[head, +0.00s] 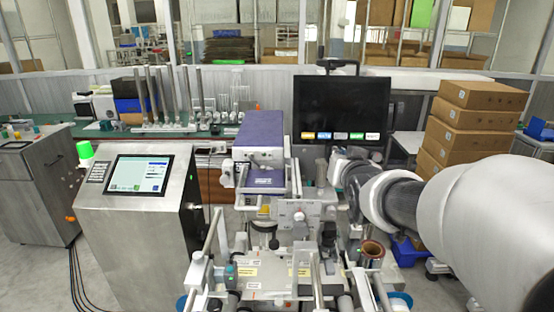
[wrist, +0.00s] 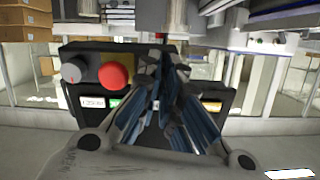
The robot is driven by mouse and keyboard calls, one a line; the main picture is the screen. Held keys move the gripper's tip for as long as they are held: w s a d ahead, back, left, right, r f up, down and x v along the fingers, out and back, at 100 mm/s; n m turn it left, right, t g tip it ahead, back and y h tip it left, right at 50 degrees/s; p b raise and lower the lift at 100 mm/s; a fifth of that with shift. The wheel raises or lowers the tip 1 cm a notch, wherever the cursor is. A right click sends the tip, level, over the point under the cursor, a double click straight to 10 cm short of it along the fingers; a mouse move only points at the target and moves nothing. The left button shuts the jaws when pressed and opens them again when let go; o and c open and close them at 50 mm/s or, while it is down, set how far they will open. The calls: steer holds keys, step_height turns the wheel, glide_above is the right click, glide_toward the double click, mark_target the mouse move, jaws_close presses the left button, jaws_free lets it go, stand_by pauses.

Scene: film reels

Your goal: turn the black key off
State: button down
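In the wrist view a dark control box carries a grey round knob (wrist: 73,72), a red round button (wrist: 114,76) and a yellow plate (wrist: 128,62). I cannot clearly make out a black key; it may be hidden behind my gripper. My gripper (wrist: 165,95) shows as overlapping grey-blue fingers in front of the box, just right of the red button. Whether the fingers are open or shut, or touch anything, cannot be told. In the head view the end of my arm reaches in from the right, in front of the black monitor (head: 342,105), and the control box is not clearly seen.
A metal console with a lit screen (head: 140,174) and a green lamp (head: 85,150) stands left. A purple-topped machine part (head: 262,130) is left of my gripper. Stacked cartons (head: 470,125) stand right. A copper-coloured roll (head: 372,250) is below my arm.

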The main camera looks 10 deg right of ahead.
steer(key=shift+n+b, duration=0.9)
steer(key=c, duration=1.8)
jaws_free()
steer(key=shift+s, duration=0.1)
steer(key=v, duration=1.2)
steer(key=shift+a, duration=0.1)
